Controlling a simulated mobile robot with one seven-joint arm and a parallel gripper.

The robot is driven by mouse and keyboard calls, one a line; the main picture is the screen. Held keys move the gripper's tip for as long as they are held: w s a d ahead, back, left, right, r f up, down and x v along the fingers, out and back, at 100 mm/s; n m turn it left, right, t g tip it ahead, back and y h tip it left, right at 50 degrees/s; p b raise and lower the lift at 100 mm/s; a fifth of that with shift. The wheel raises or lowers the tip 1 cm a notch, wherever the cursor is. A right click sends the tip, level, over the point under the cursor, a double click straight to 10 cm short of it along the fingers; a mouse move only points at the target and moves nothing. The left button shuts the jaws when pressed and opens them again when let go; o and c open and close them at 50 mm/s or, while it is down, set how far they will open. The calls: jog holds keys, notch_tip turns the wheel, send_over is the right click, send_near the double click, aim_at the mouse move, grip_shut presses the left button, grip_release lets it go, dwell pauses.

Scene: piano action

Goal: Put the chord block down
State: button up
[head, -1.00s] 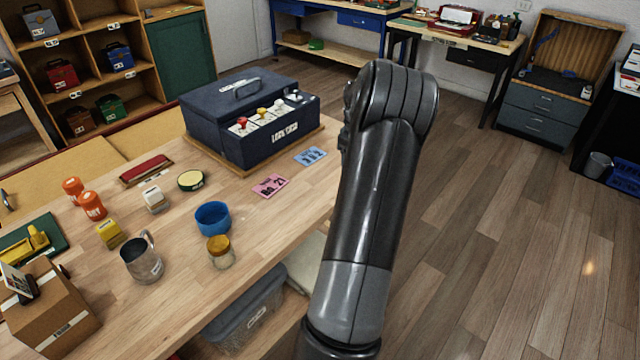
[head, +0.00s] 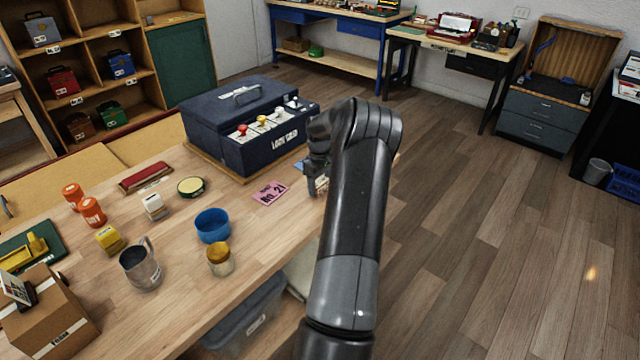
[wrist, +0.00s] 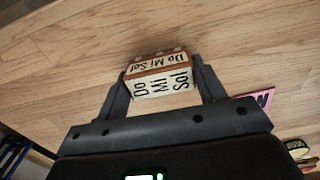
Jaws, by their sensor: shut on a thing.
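The chord block (wrist: 160,82) is a small white and brown block lettered "Do Mi Sol". In the wrist view it sits between the two fingers of my gripper (wrist: 160,88), which is shut on it. The wooden tabletop (wrist: 80,65) lies beyond the block; I cannot tell whether the block touches it. In the head view my gripper (head: 318,185) is at the table's right edge, right of the pink card (head: 271,193). My arm hides part of the gripper and most of the block there.
A dark blue box (head: 245,125) with coloured knobs stands at the back of the table. A blue bowl (head: 212,225), a jar (head: 220,260) and a metal mug (head: 141,265) stand to the left. Bare wood lies between the bowl and the pink card.

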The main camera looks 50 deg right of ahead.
aim_at(320, 182)
jog(key=shift+f, duration=0.2)
jog(key=o, duration=1)
jog(key=shift+r, duration=0.1)
notch_tip(320, 182, up, 12)
